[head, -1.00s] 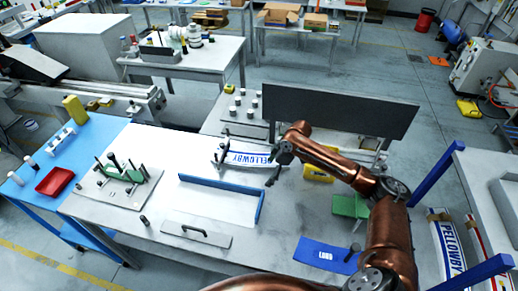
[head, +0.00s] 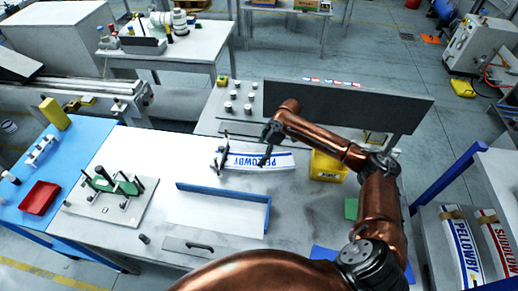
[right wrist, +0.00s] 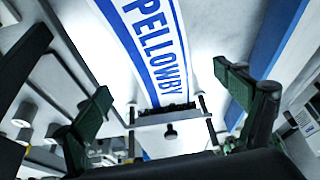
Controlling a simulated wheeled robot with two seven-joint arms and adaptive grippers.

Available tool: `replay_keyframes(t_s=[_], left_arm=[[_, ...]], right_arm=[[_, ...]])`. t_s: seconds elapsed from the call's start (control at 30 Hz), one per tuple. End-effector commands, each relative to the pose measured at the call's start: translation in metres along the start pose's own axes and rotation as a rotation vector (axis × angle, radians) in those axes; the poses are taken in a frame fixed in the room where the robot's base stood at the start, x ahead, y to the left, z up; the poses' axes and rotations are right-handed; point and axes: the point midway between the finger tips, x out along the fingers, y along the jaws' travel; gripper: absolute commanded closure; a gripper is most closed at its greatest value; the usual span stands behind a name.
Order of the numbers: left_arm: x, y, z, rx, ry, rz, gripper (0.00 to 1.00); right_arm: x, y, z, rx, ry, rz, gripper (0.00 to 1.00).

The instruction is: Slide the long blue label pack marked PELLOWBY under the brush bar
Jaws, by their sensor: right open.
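A long white label pack with blue edges marked PELLOWBY (head: 280,160) lies on the table in the head view. Its left end reaches the small brush bar (head: 221,157). In the right wrist view the pack (right wrist: 150,40) runs up to the brush bar (right wrist: 167,114), and a bit of blue shows beyond it; how far it passes under is hard to tell. My right gripper (head: 266,154) is over the pack, right of the bar. In the wrist view the fingers of the right gripper (right wrist: 168,100) are wide apart, with nothing clearly held. My left gripper is out of view.
A blue fence (head: 225,189) stands in front of the pack. A yellow bin (head: 328,167) is to its right and a dark panel (head: 350,108) behind. A fixture with green parts (head: 118,185) stands left. Another PELLOWBY pack (head: 461,245) and a red-edged pack (head: 494,238) lie on the right shelf.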

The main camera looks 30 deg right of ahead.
Motion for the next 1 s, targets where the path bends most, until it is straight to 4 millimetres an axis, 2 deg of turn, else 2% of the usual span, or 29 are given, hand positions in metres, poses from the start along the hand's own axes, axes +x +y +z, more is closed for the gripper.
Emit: replay_keyframes(t_s=[0.1,0.23,0.33,0.5,0.63,0.83,1.0], left_arm=[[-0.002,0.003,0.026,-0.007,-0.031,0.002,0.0],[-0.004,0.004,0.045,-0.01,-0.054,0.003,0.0],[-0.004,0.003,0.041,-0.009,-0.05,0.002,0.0],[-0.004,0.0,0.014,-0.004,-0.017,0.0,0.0],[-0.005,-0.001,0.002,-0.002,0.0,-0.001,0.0],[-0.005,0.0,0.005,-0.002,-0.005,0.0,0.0],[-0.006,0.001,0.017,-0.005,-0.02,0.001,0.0]], right_arm=[[0.003,0.001,-0.005,-0.005,0.001,-0.002,0.1],[0.011,0.001,-0.005,-0.004,0.001,-0.004,0.1],[0.023,0.001,-0.004,-0.002,0.001,-0.005,0.1],[0.049,0.001,-0.003,0.0,0.001,-0.003,0.1],[0.065,0.001,-0.003,0.0,0.0,-0.002,0.1],[0.078,0.002,-0.002,0.0,0.0,-0.001,0.1],[0.079,0.002,-0.001,0.0,0.0,0.0,0.1]])
